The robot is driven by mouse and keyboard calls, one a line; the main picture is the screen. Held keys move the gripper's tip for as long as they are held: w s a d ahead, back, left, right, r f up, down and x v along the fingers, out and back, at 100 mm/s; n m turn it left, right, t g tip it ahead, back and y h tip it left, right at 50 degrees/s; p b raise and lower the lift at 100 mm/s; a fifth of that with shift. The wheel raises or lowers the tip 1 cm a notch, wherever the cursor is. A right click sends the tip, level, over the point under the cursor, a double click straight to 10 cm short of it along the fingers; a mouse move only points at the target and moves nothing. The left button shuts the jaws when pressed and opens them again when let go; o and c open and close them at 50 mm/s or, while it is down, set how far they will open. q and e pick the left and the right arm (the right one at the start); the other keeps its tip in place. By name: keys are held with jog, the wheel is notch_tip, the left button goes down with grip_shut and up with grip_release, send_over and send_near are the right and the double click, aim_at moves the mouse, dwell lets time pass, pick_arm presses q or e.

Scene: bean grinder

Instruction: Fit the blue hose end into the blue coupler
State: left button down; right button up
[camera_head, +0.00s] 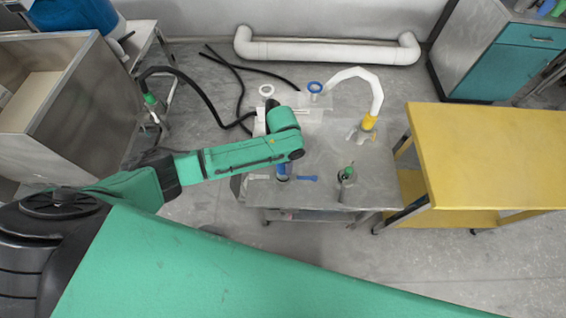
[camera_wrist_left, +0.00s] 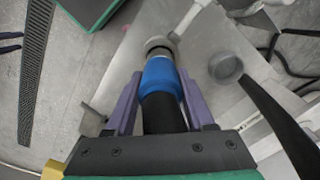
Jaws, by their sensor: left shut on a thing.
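My left gripper (camera_wrist_left: 160,76) is shut on the blue hose end (camera_wrist_left: 161,75), with one purple finger on each side of it. A black hose section (camera_wrist_left: 163,113) runs from the blue end back toward the wrist. A pale grey round rim (camera_wrist_left: 159,44) shows just beyond the blue end; I cannot tell whether they touch. In the head view the arm reaches over the grey table, and blue shows below the wrist (camera_head: 283,171). A blue ring (camera_head: 315,87) stands at the table's back; I cannot tell whether it is the blue coupler. My right gripper is not seen.
A white hose with a yellow end (camera_head: 369,122) arches over the grey table (camera_head: 325,160). A green-topped part (camera_head: 346,174) stands near the front. A yellow bench (camera_head: 490,155) is at the right. Black hoses (camera_head: 240,85) lie on the floor behind.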

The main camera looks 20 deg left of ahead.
aim_at(283, 170)
pick_arm(q)
jog(key=shift+f+b, duration=1.15)
jog(key=shift+f, duration=0.8)
jog(key=shift+c, duration=0.9)
grip_release()
notch_tip(283, 170, up, 15)
jog(key=shift+f, duration=0.2)
